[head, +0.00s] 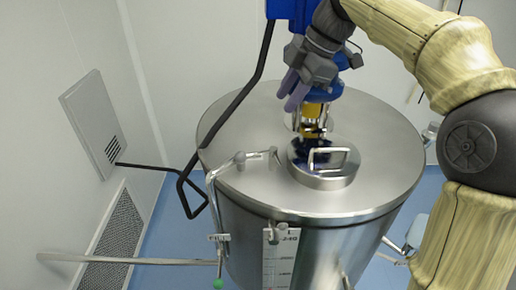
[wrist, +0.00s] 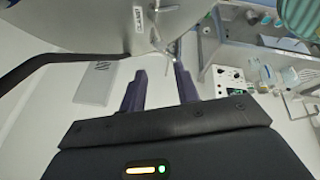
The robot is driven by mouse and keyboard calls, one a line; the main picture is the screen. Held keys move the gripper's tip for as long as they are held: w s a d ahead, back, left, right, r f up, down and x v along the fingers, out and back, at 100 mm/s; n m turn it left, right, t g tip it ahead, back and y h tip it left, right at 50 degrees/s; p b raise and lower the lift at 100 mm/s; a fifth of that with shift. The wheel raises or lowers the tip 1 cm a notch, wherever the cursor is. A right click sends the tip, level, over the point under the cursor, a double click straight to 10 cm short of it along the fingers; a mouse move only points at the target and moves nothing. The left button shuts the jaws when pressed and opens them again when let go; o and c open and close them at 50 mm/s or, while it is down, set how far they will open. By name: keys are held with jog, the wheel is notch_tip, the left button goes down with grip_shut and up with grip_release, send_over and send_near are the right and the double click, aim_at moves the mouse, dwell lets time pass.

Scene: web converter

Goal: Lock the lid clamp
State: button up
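A steel tank (head: 310,235) with a broad flat lid (head: 385,150) stands in the middle of the head view. A bent metal clamp-like part (head: 250,157) lies at the lid's left front edge; I cannot tell whether it is locked. My gripper (head: 294,92) is above the back of the lid, with its purple fingers pointing down. In the wrist view the two fingers (wrist: 160,82) stand apart with nothing between them. Small metal fittings (wrist: 168,55) at the steel body's edge show beyond the right fingertip.
A small round hatch with a handle (head: 325,165) sits on the lid. A yellow and blue fitting (head: 312,118) stands behind it, close to my gripper. A black bent rod (head: 228,112) runs down the tank's left side. A wall (head: 45,160) is at left.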

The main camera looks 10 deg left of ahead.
aim_at(253, 154)
jog(key=shift+f, duration=0.15)
jog(key=p+x, duration=0.2)
jog(key=x, duration=1.5)
jog(key=shift+a+f+p, duration=0.1)
jog(key=shift+p, duration=0.3)
jog(key=shift+c, duration=0.3)
grip_shut()
